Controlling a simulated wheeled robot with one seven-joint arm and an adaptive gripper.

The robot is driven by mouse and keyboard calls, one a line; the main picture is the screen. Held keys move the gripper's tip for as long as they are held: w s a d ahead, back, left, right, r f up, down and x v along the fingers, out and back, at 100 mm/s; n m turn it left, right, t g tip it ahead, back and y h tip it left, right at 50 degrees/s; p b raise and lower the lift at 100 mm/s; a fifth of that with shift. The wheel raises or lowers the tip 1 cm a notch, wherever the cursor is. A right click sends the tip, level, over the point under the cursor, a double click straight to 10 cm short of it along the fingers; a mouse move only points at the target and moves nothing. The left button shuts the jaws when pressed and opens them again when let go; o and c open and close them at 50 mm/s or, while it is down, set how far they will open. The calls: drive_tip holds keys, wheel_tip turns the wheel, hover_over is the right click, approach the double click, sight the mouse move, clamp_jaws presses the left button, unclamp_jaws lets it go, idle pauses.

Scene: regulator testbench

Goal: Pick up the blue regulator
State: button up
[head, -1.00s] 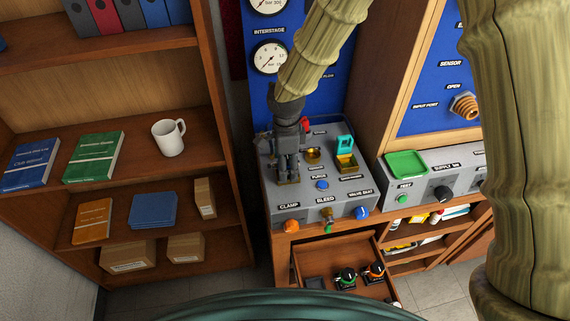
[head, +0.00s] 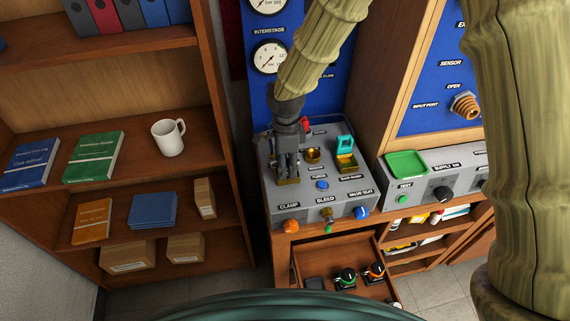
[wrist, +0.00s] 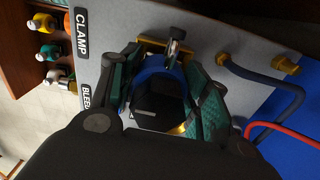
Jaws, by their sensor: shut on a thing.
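The blue regulator, with a blue ring around a black body (wrist: 158,100), sits between my gripper's fingers in the wrist view. My gripper (wrist: 163,92) is shut on it, with a green-padded finger on each side. In the head view my gripper (head: 287,165) points down at the left part of the grey testbench (head: 345,200), behind the CLAMP label. The regulator is hidden there by the gripper. A brass-coloured fitting is at the top of the regulator in the wrist view. I cannot tell whether the regulator is clear of the bench.
An open drawer (head: 306,258) below the bench holds a green-topped and an orange-topped regulator (head: 375,272). A blue and a red hose (wrist: 285,134) run close to the gripper's right side. A teal-lidded brass fixture (head: 346,158) stands to the right. A wooden shelf (head: 235,150) is at left.

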drive_tip(key=shift+r+b, duration=0.45)
drive_tip(key=shift+r, duration=0.15)
drive_tip(key=shift+r+b, duration=0.65)
drive_tip(key=shift+r, duration=0.3)
drive_tip(key=s+d+r+b, duration=0.1)
drive_tip(key=s+b, duration=0.4)
drive_tip(key=s, duration=1.1)
drive_tip(key=shift+d+r, duration=0.3)
drive_tip(key=shift+d, duration=0.3)
